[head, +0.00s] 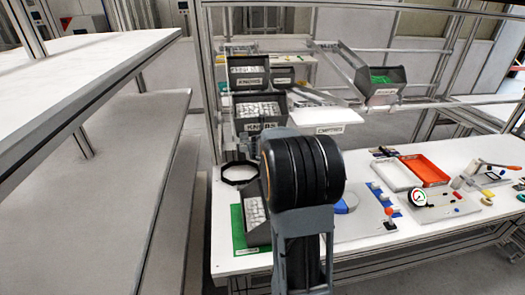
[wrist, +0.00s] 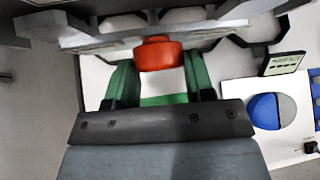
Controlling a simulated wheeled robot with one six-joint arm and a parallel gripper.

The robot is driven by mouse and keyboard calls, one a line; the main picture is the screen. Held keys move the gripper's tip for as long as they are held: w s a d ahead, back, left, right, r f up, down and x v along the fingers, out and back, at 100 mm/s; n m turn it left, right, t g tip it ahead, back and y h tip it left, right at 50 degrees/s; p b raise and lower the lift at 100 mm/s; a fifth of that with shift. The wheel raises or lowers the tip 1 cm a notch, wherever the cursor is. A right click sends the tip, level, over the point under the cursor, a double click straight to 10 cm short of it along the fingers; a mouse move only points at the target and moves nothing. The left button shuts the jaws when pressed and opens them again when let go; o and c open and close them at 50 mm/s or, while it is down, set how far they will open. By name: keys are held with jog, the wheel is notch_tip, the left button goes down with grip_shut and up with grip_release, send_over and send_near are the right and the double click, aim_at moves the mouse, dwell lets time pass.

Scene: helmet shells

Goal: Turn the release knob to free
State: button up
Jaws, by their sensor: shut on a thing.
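A red-orange knob (wrist: 158,54) shows at the top middle of the wrist view, under a grey frame-like fixture (wrist: 90,33). My gripper (wrist: 160,66) reaches up to it, with a green strip on each side, and is shut on the knob. Exactly where the fingers touch it is hard to see. In the head view my dark wrist and arm hide the gripper and the knob. The knob's turn angle cannot be read.
Grey bins of pale parts (head: 257,108) stand on the rack behind my arm. A black ring (head: 240,173) and a blue round part (head: 346,203) lie on the white bench. A red tray (head: 424,170) is farther right. Grey shelves (head: 60,100) fill the left.

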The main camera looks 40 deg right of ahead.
dwell(0.7)
jog(key=o, duration=0.9)
jog(key=p+v, duration=0.4)
jog(key=v, duration=1)
jog(key=shift+w+a+f+p, duration=0.1)
jog(key=shift+p, duration=0.2)
